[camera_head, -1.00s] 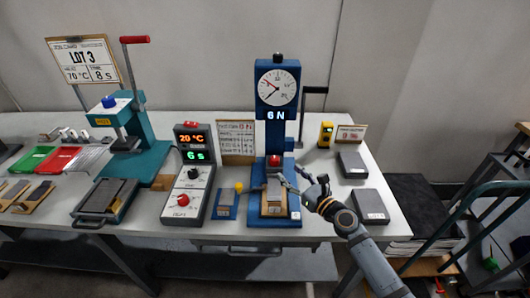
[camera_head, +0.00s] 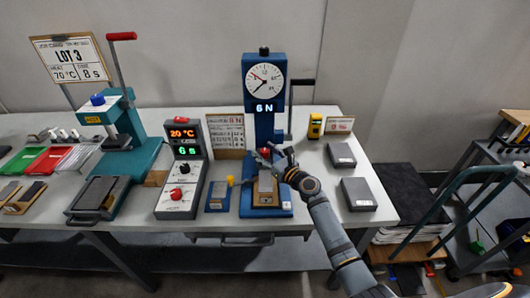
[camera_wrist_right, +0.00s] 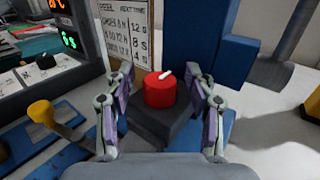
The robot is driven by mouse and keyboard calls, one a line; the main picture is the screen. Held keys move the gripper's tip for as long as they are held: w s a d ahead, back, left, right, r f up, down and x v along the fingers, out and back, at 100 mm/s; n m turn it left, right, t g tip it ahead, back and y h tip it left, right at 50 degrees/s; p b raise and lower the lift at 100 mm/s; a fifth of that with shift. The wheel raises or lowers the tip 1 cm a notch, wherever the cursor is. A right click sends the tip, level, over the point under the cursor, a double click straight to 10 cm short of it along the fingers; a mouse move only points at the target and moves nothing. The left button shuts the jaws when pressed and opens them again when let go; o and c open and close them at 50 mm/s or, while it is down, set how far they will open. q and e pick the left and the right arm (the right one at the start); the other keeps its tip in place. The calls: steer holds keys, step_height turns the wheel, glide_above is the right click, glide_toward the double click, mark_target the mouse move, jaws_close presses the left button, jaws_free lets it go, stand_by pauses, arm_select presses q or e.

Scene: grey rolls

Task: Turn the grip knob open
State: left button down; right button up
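The grip knob is a red round knob with a white pointer, on a dark block of the blue test stand (camera_head: 264,75). In the right wrist view the knob (camera_wrist_right: 159,93) stands between my right gripper's two fingers (camera_wrist_right: 163,82), its pointer tilted towards the upper right. The gripper is open, and a gap shows on each side of the knob. In the head view my right gripper (camera_head: 277,154) is at the knob (camera_head: 265,152) and partly covers it. The stand's dial sits above a display reading 6 N. My left gripper is not in view.
Left of the stand are a small blue block with a yellow knob (camera_head: 230,181) and a control box (camera_head: 182,170) reading 20 °C and 6 s. A dark lever (camera_head: 291,105) rises at the stand's right. Grey blocks (camera_head: 358,194) lie farther right.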

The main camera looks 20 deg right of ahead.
steer(key=c, duration=0.7)
steer(key=shift+c, duration=1.6)
steer(key=shift+f+n+y+b, duration=0.15)
steer(key=shift+n+y+b, duration=0.15)
steer(key=shift+b, duration=0.25)
steer(key=n+g+y+b, duration=0.6)
steer(key=y+b, duration=0.2)
steer(key=b, duration=0.1)
steer(key=shift+d+g, duration=0.1)
steer(key=shift+g, duration=0.2)
steer(key=shift+n+g+y+b, duration=0.5)
steer(key=shift+n+g+b, duration=0.3)
steer(key=shift+n+g, duration=0.15)
arm_select(q)
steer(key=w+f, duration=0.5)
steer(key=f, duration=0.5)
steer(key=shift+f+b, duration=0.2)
steer(key=shift+b, duration=0.15)
arm_select(e)
steer(key=shift+n+g+y, duration=0.3)
steer(key=shift+n+g, duration=0.05)
steer(key=shift+g, duration=0.2)
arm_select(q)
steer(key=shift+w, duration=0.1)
